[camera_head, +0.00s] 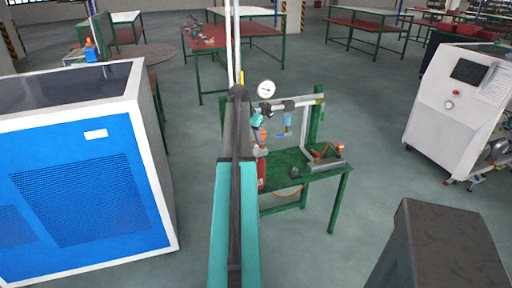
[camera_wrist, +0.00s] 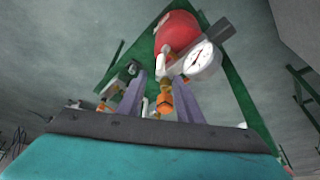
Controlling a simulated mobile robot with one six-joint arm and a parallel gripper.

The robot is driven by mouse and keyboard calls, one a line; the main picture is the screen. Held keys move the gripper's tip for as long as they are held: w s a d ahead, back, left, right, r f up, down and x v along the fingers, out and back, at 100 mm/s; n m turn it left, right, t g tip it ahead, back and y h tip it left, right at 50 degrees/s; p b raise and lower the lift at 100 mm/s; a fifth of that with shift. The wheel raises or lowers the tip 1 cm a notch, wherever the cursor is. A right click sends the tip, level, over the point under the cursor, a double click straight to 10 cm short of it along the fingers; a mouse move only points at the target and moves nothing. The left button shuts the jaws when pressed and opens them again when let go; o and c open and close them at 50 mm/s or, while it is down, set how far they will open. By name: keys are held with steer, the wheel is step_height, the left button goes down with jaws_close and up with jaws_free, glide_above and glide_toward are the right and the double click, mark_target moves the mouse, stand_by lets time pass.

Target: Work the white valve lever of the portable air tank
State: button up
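In the wrist view, the red tank (camera_wrist: 175,32) is at the top centre, partly covered by a grey part. A round white gauge (camera_wrist: 202,60) sits just below it. Copper-orange fittings (camera_wrist: 166,98) and small white parts (camera_wrist: 146,107) show in the gap of my gripper (camera_wrist: 163,98). Its two grey fingers are apart, and I see no clear grip on anything. I cannot tell which white part is the valve lever. In the head view, a red body (camera_head: 261,175), probably the tank, is partly hidden behind my arm.
In the head view, a green workbench (camera_head: 318,178) carries pipes, fittings and a gauge (camera_head: 267,89). A blue and white cabinet (camera_head: 80,165) stands at the left, and a white console (camera_head: 455,100) at the right. Open floor lies between the bench and the console.

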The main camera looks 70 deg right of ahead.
mark_target(256, 146)
steer(key=shift+p+x, duration=0.55)
steer(key=shift+x, duration=2.9)
jaws_close()
steer(key=shift+a, duration=0.2)
steer(key=shift+d, duration=0.15)
